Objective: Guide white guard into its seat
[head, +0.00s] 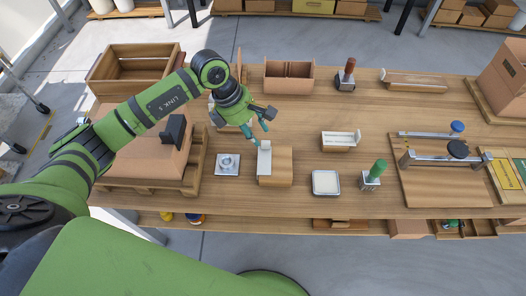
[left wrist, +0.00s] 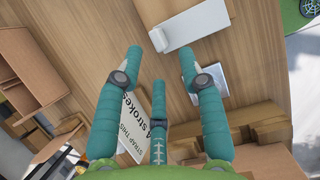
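A white guard-like piece (head: 264,158) sits along the left side of a small wooden block (head: 279,167) near the table's front middle. The white piece also shows at the top of the left wrist view (left wrist: 196,26), against the block (left wrist: 158,10). A second wooden block (head: 337,148) with a white piece (head: 343,138) stands farther right. My left gripper (head: 255,133) is just above and behind the first white piece. Its teal fingers (left wrist: 160,58) are spread with nothing between them. Contact with the white piece cannot be made out. My right gripper is not in view.
A metal plate with a round hub (head: 227,164) lies left of the block. A white square tray (head: 326,182) and a green-handled stamp (head: 373,174) stand to its right. A lettered card (left wrist: 128,128) lies below my fingers. A clamp frame (head: 440,155) is at the right.

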